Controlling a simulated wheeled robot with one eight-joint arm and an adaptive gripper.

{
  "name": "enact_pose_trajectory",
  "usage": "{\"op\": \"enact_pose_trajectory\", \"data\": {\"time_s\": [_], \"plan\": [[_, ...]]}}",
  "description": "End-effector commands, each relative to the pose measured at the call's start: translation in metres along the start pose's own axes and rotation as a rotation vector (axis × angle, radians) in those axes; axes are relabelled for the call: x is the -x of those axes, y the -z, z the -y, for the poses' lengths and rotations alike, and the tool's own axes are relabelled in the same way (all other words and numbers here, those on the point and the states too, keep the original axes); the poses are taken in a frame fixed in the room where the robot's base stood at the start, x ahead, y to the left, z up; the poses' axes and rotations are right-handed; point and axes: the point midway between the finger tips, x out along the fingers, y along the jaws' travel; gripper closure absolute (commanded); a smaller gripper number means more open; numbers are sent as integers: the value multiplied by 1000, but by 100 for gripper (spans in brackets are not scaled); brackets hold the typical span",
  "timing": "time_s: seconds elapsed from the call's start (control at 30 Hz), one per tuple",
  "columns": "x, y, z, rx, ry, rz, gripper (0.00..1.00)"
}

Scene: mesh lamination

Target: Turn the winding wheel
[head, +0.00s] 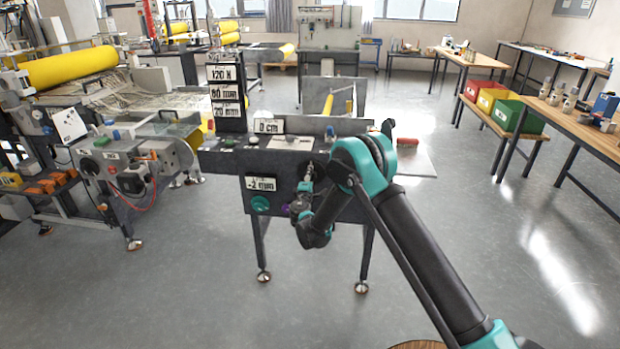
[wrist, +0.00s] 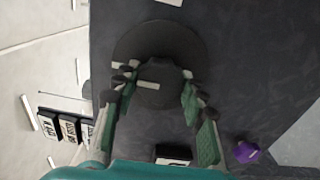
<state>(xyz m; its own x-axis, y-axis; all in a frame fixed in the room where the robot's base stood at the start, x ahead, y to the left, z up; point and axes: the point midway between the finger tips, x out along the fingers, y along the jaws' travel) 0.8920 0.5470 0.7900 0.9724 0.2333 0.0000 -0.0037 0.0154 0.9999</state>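A dark round wheel (wrist: 160,35) with a raised dark hub (wrist: 158,93) sits on the dark machine panel in the wrist view. A pale strip crosses the hub. My gripper (wrist: 157,78) has its two green-padded fingers spread, one on each side of the hub. I cannot tell whether the fingertips touch it. In the head view my gripper (head: 300,206) is at the front panel (head: 330,208) of the machine.
A purple knob (wrist: 246,151) is close to the right finger in the wrist view. A teal knob (head: 260,203) and a "-2 mm" label (head: 261,184) are on the panel left of my gripper. Open floor lies in front. Benches (head: 575,120) stand at right.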

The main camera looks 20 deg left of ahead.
Motion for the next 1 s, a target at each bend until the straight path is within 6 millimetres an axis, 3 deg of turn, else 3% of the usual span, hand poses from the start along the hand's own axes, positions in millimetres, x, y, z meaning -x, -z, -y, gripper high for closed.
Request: {"op": "enact_pose_trajectory", "data": {"time_s": [0.03, 0.17, 0.57, 1.0], "plan": [[1, 1, 0, 0, 0, -2, 53], [0, 1, 0, 0, 0, -2, 37], [7, 1, 0, -1, 0, -2, 37], [89, 2, 0, -1, 0, -4, 37]]}}
